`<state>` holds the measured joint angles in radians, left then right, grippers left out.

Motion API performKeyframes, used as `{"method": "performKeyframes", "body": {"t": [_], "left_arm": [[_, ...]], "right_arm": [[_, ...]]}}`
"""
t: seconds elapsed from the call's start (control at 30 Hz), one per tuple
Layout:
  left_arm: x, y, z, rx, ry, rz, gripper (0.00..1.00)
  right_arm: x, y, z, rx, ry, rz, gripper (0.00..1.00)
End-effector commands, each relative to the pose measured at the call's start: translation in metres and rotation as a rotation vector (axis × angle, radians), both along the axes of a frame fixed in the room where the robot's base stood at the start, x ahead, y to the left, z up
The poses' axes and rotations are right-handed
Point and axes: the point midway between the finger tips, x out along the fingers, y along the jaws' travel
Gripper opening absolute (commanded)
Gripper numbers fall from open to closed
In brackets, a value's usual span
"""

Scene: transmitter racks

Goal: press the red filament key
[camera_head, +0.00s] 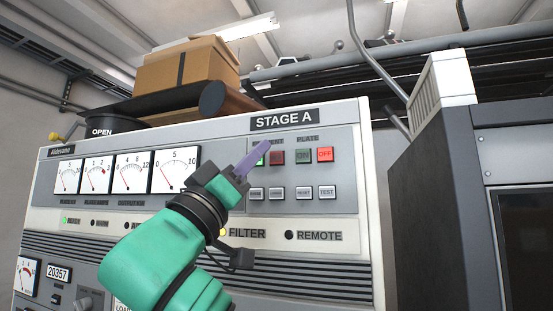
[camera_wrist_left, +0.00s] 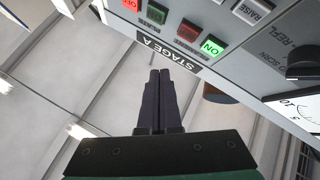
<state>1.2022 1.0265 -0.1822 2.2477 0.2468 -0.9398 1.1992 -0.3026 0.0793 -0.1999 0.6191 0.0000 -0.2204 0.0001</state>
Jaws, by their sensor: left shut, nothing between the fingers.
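The red filament key (camera_head: 277,157) is a dark red square button on the STAGE A panel, right of the lit green filament key (camera_head: 260,160). In the left wrist view the picture is turned over, and the red filament key (camera_wrist_left: 188,31) shows beside the lit green ON key (camera_wrist_left: 213,45). My left gripper (camera_head: 266,143) is shut and empty. In the head view its fingertips overlap the FILAMENT label and part of the green key. In the wrist view its tips (camera_wrist_left: 160,72) appear apart from the keys, near the STAGE A plate. The right gripper is out of view.
The plate keys, dark green (camera_head: 303,157) and bright red OFF (camera_head: 325,155), sit to the right. Grey keys such as TEST (camera_head: 326,192) form a row below. Meters (camera_head: 174,170) are to the left. A cardboard box (camera_head: 188,66) rests on top. A dark cabinet (camera_head: 440,200) stands right.

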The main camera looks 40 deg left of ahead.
Motion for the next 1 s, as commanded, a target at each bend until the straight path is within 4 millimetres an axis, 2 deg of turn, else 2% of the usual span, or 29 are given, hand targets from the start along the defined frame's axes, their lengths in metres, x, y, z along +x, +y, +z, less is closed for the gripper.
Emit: {"method": "performKeyframes", "body": {"t": [0.2, 0.4, 1.0], "left_arm": [[0.031, 0.011, 0.001, -0.002, 0.002, -0.001, 0.0], [0.047, 0.016, 0.0, 0.0, 0.001, 0.0, 0.0], [0.048, 0.017, 0.0, 0.001, 0.0, 0.0, 0.0]], "right_arm": [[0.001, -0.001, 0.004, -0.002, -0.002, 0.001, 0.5], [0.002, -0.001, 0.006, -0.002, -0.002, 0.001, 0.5], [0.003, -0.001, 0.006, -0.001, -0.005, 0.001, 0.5]]}}
